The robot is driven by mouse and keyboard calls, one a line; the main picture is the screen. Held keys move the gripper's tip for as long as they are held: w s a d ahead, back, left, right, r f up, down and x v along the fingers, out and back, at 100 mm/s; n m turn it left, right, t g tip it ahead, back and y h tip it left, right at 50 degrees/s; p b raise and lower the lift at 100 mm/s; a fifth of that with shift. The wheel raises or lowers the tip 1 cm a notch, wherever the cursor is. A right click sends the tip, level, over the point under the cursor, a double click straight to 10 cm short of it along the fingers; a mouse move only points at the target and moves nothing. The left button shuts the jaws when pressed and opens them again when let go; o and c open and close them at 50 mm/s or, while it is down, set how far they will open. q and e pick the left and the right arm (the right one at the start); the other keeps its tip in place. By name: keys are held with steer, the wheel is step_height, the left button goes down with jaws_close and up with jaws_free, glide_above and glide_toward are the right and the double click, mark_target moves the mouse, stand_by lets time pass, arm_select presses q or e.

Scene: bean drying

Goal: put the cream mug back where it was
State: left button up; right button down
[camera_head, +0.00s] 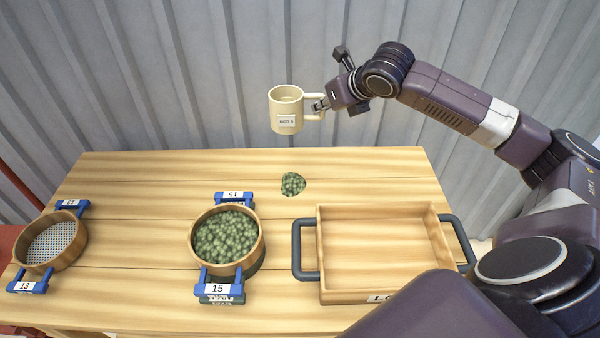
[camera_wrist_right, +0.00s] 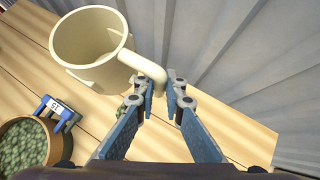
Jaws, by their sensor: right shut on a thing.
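The cream mug (camera_head: 285,101) is upright in the air above the back part of the table, with a small label on its side. My right gripper (camera_head: 320,105) is shut on the mug's handle, which points right. In the right wrist view the mug (camera_wrist_right: 88,42) looks empty inside, and the fingers (camera_wrist_right: 168,82) close around the handle. A small pile of green beans (camera_head: 293,184) lies on the table below and slightly right of the mug. My left gripper is not in view.
On the wooden table (camera_head: 130,185), a round sieve marked 15 (camera_head: 203,258) holds green beans. An empty mesh sieve marked 13 (camera_head: 28,258) is at the left. An empty wooden tray (camera_head: 430,225) with dark handles sits at right. A corrugated wall (camera_head: 220,60) stands behind.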

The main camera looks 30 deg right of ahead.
steer(key=shift+a+f+b, duration=0.1)
steer(key=shift+f+b, duration=0.25)
steer(key=shift+f, duration=9.3)
steer(key=shift+f, duration=0.1)
steer(key=c, duration=2)
jaws_free()
steer(key=shift+s, duration=0.1)
steer(key=shift+s+r, duration=0.1)
steer(key=shift+r, duration=0.1)
steer(key=shift+v, duration=5.85)
